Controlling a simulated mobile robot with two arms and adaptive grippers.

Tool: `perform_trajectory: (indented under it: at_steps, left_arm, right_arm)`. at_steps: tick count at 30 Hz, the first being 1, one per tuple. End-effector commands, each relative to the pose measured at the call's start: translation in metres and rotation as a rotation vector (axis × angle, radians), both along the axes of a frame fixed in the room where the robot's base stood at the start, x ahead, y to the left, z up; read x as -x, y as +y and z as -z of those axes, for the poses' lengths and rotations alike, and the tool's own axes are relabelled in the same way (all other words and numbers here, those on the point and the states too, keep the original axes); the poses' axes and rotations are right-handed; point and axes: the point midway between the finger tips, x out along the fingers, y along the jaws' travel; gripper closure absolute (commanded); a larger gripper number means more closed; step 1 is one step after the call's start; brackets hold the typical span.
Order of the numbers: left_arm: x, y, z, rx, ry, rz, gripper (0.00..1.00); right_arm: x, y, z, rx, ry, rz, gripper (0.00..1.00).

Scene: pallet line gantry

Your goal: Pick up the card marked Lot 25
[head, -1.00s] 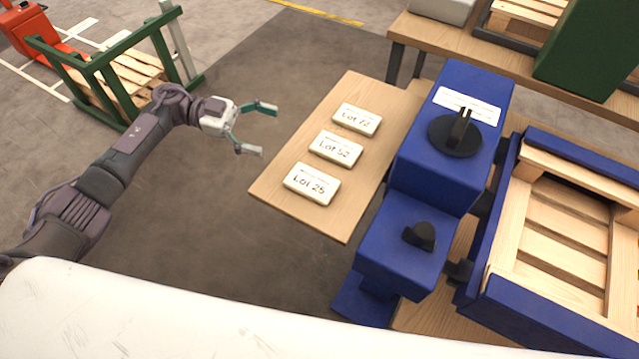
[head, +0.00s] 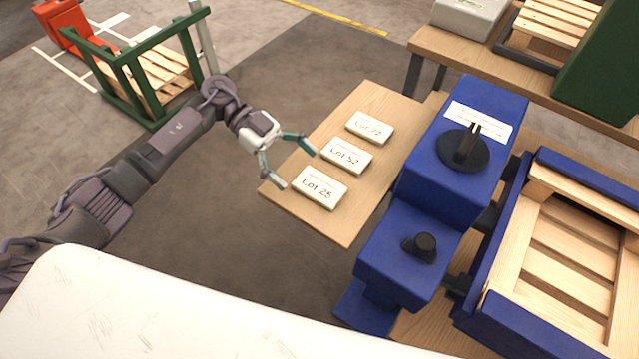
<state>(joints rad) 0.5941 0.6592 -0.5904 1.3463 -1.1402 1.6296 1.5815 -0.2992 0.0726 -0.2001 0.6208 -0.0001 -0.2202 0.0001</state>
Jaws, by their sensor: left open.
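The card marked Lot 25 (head: 319,188) lies flat on the wooden board (head: 345,228), the nearest of three white cards in a row. The Lot 52 card (head: 347,156) is in the middle and the Lot 72 card (head: 370,128) is farthest. My left gripper (head: 299,170) is open and empty, just left of the Lot 25 card. Its fingers point right and down toward the cards, one near Lot 25 and one near Lot 52. It appears to be above the board's left edge; contact cannot be told. My right gripper is not in view.
A blue machine (head: 432,195) with a black rotary handle (head: 463,149) and a black knob (head: 420,246) stands right of the board. A blue-framed pallet (head: 570,262) is at the right. A green rack (head: 150,70) stands at the back left. Floor left of the board is clear.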

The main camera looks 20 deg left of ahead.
Motion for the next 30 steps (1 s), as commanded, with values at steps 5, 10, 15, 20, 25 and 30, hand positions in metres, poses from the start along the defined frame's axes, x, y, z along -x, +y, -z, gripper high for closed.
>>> perform_trajectory:
  at_steps: [5, 10, 15, 20, 25, 30]
  left_arm:
    - [0.007, -0.025, 0.013, 0.003, 0.002, 0.003, 0.08]
    - [0.011, -0.037, 0.020, 0.002, 0.001, 0.002, 0.08]
    - [0.011, -0.038, 0.020, 0.001, 0.001, 0.001, 0.08]
    - [0.011, -0.038, 0.020, 0.001, 0.000, 0.001, 0.25]
    - [0.011, -0.038, 0.020, 0.001, 0.000, 0.001, 0.53]
    - [0.011, -0.038, 0.020, 0.001, -0.001, 0.000, 0.72]
  right_arm:
    - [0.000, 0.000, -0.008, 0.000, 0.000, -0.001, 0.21]
    - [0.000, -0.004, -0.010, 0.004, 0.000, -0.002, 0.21]
    - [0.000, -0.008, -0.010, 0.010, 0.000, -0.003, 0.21]
    - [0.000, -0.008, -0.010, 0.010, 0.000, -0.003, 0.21]
    - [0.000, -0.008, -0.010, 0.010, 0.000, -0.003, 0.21]
    - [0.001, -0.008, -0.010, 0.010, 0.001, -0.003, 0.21]
